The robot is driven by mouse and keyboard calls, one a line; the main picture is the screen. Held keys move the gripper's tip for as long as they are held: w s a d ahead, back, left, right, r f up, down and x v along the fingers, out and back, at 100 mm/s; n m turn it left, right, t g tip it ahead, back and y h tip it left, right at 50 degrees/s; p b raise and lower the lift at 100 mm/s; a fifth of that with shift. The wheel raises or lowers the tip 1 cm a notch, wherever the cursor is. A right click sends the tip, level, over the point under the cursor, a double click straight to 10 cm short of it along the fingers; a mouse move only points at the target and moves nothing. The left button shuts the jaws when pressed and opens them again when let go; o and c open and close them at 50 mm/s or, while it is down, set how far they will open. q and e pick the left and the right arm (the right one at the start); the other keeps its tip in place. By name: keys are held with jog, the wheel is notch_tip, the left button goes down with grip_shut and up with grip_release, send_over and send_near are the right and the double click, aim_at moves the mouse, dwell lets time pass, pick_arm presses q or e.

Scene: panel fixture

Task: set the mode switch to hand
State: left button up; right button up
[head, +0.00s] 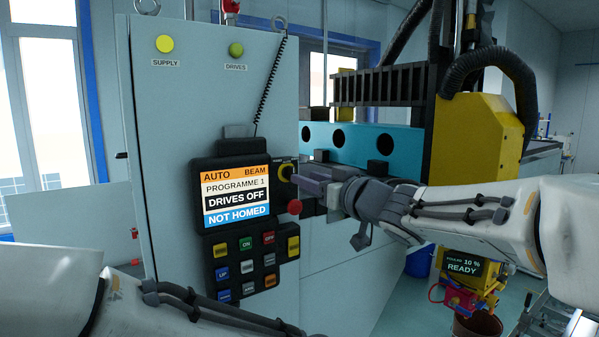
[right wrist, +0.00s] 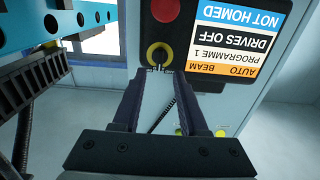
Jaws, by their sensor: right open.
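The mode switch, a yellow ring with a dark centre (head: 285,172), sits at the right edge of the control pendant, beside the screen. It also shows in the right wrist view (right wrist: 158,54), straight ahead of the fingers. The pendant screen (head: 236,195) reads AUTO, BEAM, PROGRAMME 1, DRIVES OFF, NOT HOMED. My right gripper (head: 300,180) is open, with its fingertips (right wrist: 159,70) close in front of the switch; I cannot tell whether they touch it. The knob's pointing direction is too small to tell. Only part of my left arm shows at the bottom left; its gripper is out of view.
A red stop button (head: 294,207) is just below the switch, near my right fingers. Several keys (head: 247,244) lie under the screen. The pendant hangs on a grey cabinet (head: 160,120). A yellow and blue machine (head: 470,140) stands behind my right arm.

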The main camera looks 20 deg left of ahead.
aim_at(293, 173)
jog(key=p+x, duration=0.1)
jog(key=x, duration=0.4)
jog(key=shift+w+a, duration=0.2)
jog(key=shift+a, duration=0.1)
grip_shut()
jog(key=n, duration=0.4)
jog(key=shift+f+b, duration=0.1)
jog(key=shift+b, duration=0.25)
jog(key=shift+s+n+b, duration=0.1)
jog(key=shift+n+b, duration=0.45)
jog(key=shift+n, duration=1.85)
